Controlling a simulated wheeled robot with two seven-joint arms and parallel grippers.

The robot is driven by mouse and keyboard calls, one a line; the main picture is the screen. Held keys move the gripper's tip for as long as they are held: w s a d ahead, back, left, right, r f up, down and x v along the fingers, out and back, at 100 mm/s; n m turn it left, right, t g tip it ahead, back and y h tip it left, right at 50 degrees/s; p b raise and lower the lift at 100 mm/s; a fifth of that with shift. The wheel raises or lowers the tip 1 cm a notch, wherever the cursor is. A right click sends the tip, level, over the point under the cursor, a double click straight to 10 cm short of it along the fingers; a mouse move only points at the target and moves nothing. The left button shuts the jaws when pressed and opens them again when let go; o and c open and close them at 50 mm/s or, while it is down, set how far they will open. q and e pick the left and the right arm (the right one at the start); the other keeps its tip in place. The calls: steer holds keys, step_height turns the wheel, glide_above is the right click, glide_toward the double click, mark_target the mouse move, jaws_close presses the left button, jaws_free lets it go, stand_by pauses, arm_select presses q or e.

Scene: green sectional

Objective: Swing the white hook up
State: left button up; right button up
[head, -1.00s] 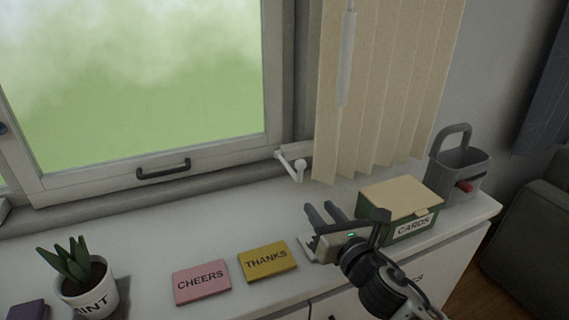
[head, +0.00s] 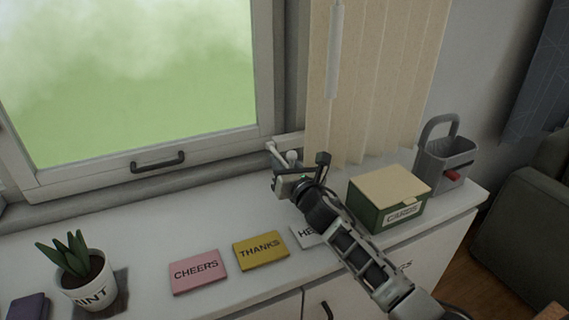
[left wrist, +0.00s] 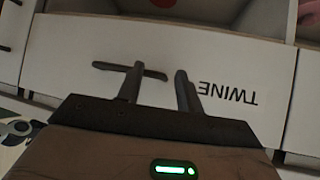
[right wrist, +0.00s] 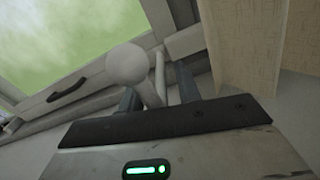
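The white hook (head: 282,155) sits at the lower right corner of the window frame, by the blind. In the right wrist view its round knob (right wrist: 128,65) is large and close, and its stem runs down between the fingers. My right gripper (head: 290,174) is at the hook; in the right wrist view its fingers (right wrist: 158,90) stand apart, one on each side of the stem. I cannot tell whether they touch it. My left gripper (left wrist: 157,88) is open and empty before a drawer front marked TWINE; it is outside the head view.
A green CARDS box (head: 388,198) and a grey caddy (head: 447,160) stand right of my right arm. Pink CHEERS (head: 197,271) and yellow THANKS (head: 261,250) cards lie on the white cabinet top. Vertical blinds (head: 375,85) hang beside the hook. A potted plant (head: 85,280) is at left.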

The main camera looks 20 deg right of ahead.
jaws_close()
steer(key=shift+r, duration=0.15)
steer(key=shift+w+d+r+g, duration=0.1)
steer(key=shift+r+g, duration=0.5)
steer(key=shift+g, duration=0.1)
steer(key=shift+w+r+g+p, duration=0.25)
steer(key=shift+r+g+p, duration=0.05)
steer(key=shift+r+g, duration=0.65)
steer(key=shift+w+r+g, duration=0.3)
steer(key=shift+r+g, duration=0.3)
steer(key=shift+g, duration=0.35)
steer(key=shift+w+r+g, duration=0.3)
steer(key=shift+r+g, duration=0.25)
steer(key=shift+g, duration=0.35)
